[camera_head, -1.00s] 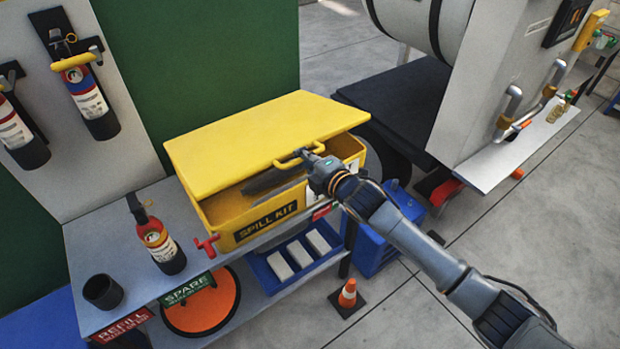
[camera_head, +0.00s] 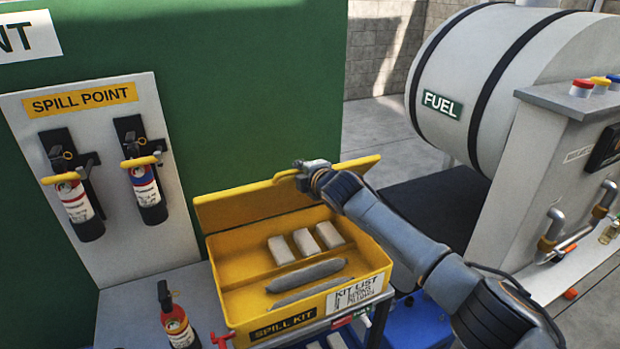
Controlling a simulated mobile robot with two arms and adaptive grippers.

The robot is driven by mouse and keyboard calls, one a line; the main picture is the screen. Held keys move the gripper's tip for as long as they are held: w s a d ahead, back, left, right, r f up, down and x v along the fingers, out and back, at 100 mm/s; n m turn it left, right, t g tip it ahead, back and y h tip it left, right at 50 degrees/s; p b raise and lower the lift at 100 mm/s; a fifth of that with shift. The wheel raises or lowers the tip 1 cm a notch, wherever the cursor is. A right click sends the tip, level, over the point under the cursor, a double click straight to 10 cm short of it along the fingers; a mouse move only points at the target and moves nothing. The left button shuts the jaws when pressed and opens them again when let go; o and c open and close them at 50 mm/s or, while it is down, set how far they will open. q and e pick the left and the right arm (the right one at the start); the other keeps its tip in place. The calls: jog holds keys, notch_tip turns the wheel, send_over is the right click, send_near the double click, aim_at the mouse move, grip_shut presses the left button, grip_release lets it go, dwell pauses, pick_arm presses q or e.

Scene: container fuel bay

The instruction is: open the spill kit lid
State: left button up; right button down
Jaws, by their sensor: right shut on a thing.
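The yellow spill kit box (camera_head: 236,325) stands on the grey bench, with a "SPILL KIT" label on its front. Its lid (camera_head: 240,208) is raised steeply at the back edge, and the inside shows. My right gripper (camera_head: 298,170) is shut on the lid's handle at the raised edge; the handle is mostly hidden by the gripper. Inside the box lie white blocks (camera_head: 304,242) and long grey socks (camera_head: 307,275). My left gripper is not in view.
Two extinguishers (camera_head: 147,188) hang on the grey panel at left. A small red extinguisher (camera_head: 176,322) stands on the bench left of the box. The white fuel tank (camera_head: 470,75) and the pump cabinet (camera_head: 560,150) are at right.

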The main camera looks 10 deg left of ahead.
jog(key=shift+w+a+r, duration=0.3)
jog(key=shift+w+r, duration=0.25)
jog(key=c, duration=1.4)
grip_release()
jog(key=shift+s+d, duration=0.2)
jog(key=shift+s, duration=0.05)
jog(key=shift+s, duration=0.25)
jog(key=v, duration=1.1)
jog(key=shift+d+r, duration=0.25)
jog(key=shift+r, duration=0.2)
